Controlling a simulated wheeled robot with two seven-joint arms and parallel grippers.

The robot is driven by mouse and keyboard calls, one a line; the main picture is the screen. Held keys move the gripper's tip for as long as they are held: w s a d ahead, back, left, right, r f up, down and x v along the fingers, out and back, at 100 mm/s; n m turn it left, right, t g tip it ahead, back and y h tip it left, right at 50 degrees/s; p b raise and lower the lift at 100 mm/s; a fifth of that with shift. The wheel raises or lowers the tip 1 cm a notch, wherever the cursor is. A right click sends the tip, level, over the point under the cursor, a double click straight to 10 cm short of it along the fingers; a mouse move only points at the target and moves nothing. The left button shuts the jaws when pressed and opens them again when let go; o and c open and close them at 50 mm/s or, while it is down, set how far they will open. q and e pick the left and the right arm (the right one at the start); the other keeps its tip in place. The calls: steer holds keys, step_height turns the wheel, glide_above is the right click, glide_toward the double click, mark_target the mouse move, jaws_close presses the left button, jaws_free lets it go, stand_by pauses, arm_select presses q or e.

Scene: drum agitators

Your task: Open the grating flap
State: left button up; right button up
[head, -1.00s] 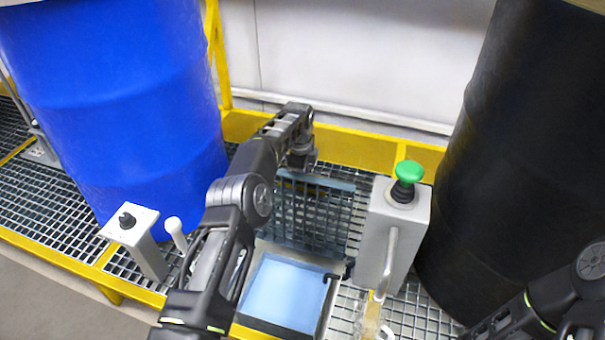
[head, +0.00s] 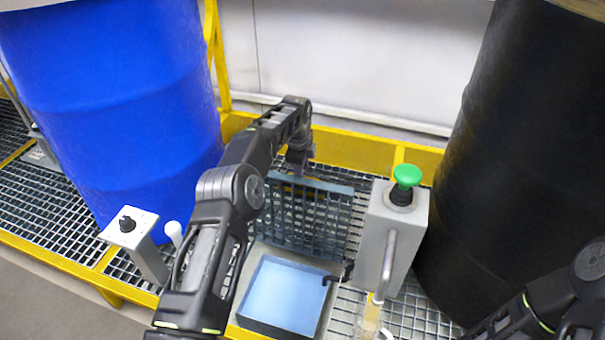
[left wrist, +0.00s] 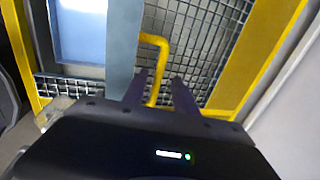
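The grating flap (head: 312,222) stands steeply raised at the back edge of a square opening in the grated platform. A light blue surface (head: 287,294) shows inside the opening. My left gripper (head: 297,168) is at the flap's top edge, on its far side, and partly hidden by it in the head view. In the left wrist view its two fingers (left wrist: 158,88) are apart, with a bent yellow handle (left wrist: 153,40) between them. Gaps show beside the handle. The flap's blue-grey edge (left wrist: 122,40) is just left of it. My right arm shows at the lower right; its gripper is out of view.
A grey post with a green button (head: 407,176) and a metal handle stands right of the opening. A blue drum (head: 120,100) is on the left, a black drum (head: 525,160) on the right. A small grey control box (head: 130,226) and yellow rails (head: 350,150) are close by.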

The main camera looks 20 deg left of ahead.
arm_select(q)
steer(key=r, duration=0.2)
steer(key=s+r, duration=0.1)
steer(key=r, duration=0.1)
steer(key=shift+r+p, duration=0.25)
steer(key=shift+p, duration=0.1)
